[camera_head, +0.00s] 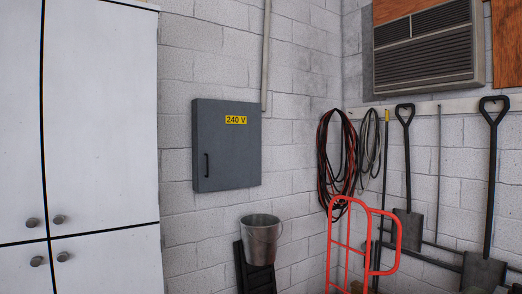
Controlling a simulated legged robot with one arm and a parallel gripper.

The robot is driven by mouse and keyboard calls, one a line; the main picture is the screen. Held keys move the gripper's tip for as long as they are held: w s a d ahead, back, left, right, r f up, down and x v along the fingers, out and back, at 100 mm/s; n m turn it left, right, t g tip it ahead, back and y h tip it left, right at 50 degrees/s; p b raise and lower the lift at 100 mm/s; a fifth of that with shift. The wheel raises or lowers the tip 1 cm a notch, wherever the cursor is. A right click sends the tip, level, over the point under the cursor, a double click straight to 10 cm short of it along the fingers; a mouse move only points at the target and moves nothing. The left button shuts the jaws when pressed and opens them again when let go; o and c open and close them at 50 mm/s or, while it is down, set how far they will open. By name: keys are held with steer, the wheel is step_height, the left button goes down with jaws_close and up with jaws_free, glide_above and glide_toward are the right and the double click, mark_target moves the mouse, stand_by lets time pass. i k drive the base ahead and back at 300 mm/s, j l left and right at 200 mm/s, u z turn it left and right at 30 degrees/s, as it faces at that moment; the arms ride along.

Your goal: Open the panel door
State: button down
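The grey electrical panel (228,158) hangs on the white block wall, left of the room's corner. Its door looks shut and carries a yellow "240 V" label (236,120) near the top. A dark vertical handle (207,164) sits at the lower left of the door. My gripper is not in view, and nothing touches the panel.
White cabinets (103,130) with round knobs stand at the left. A metal bucket (261,238) sits on a dark object below the panel. A red hand truck (366,238), hanging cables (337,155) and shovels (490,185) occupy the right. The wall around the panel is mostly clear.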

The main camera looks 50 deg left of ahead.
mark_target(229, 133)
steer(key=u, duration=2.1)
steer(key=i+u, duration=0.1)
steer(key=i, duration=1.3)
